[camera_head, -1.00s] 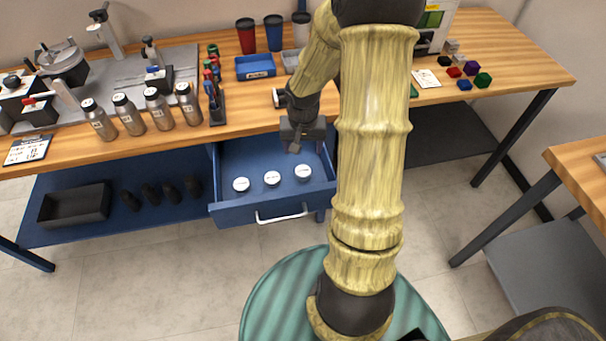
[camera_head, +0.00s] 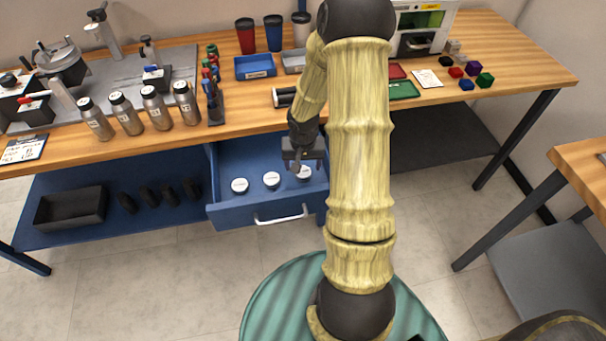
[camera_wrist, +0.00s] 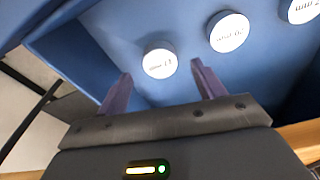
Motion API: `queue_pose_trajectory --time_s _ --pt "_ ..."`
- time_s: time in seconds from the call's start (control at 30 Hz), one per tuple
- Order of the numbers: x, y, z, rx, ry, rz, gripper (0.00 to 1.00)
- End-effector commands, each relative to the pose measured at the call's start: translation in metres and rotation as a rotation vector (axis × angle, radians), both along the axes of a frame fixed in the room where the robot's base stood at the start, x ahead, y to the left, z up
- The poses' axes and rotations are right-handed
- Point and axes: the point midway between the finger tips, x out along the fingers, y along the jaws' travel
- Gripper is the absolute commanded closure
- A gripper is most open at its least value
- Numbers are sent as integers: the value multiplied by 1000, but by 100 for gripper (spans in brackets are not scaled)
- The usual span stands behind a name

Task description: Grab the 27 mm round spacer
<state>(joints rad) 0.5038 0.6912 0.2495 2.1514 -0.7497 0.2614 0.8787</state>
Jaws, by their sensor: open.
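Three white round spacers lie in a row in the open blue drawer: left (camera_head: 239,185), middle (camera_head: 271,180) and right (camera_head: 304,175). My gripper (camera_head: 298,166) is above the right one and partly hides it. In the wrist view my gripper (camera_wrist: 161,69) is open and empty, and one spacer (camera_wrist: 159,63) shows between and beyond its fingertips. A second spacer (camera_wrist: 229,32) is to its right, and a third (camera_wrist: 301,9) is cut by the top edge. Their labels are upside down and too small to read surely, so I cannot tell which is 27 mm.
The drawer front (camera_head: 268,212) with its handle faces me, and its walls surround the spacers. The wooden bench top (camera_head: 250,115) is above the drawer. Metal bottles (camera_head: 155,108) and a marker rack (camera_head: 215,105) stand on it. The drawer floor around the spacers is clear.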

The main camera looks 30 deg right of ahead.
Motion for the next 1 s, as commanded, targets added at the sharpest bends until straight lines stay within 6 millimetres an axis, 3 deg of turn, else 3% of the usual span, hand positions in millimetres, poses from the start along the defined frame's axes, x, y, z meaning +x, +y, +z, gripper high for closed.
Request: queue_pose_trajectory --time_s 0.1,0.2,0.77,1.0 --pt "2 -1 -22 1 2 1 32" --pt "3 -1 -31 0 1 1 32" --pt "3 -2 -32 0 0 0 32" --pt "3 -2 -32 0 0 0 77"
